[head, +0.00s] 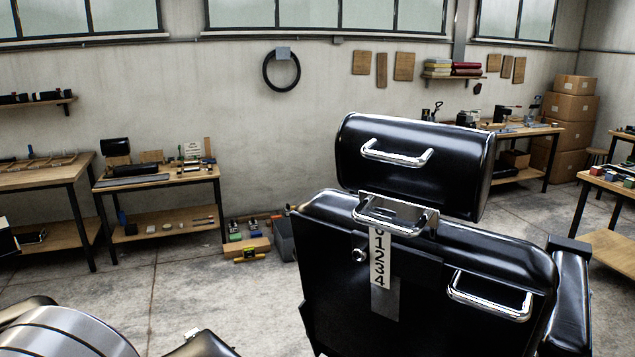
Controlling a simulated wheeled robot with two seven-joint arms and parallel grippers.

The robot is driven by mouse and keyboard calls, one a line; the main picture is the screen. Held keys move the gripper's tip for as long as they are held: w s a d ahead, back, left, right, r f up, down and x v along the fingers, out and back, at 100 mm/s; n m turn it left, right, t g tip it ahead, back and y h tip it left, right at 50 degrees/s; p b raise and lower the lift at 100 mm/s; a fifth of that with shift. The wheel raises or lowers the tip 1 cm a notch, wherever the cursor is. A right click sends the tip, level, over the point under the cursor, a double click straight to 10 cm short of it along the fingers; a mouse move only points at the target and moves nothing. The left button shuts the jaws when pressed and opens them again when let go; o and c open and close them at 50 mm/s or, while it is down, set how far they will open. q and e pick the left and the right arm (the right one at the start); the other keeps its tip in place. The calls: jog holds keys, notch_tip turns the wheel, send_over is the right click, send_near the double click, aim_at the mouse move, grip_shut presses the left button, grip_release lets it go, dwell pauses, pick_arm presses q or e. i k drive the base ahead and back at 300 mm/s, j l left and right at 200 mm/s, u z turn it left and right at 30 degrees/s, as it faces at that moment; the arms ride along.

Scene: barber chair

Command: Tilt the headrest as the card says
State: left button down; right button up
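The barber chair's black padded headrest (415,185) sits above the black backrest (480,262), seen from behind, with a chrome handle (396,154) on its rear face. A white strip (381,260) below it is printed with numbers; 1, 2, 3 and 4 are readable, and the top of the strip is partly hidden by a second chrome handle (395,216). A small round knob (358,255) is left of the strip. A small white card (192,150) with print stands on the back-left bench; its text is too small to read. Neither gripper is in view.
A third chrome handle (490,297) is on the backrest's right side, near a black armrest (570,300). Workbenches (160,178) line the left and back walls. Cardboard boxes (565,125) are stacked at back right. The floor left of the chair is mostly clear.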

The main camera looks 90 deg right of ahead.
aim_at(450, 168)
jog(key=z, duration=3.4)
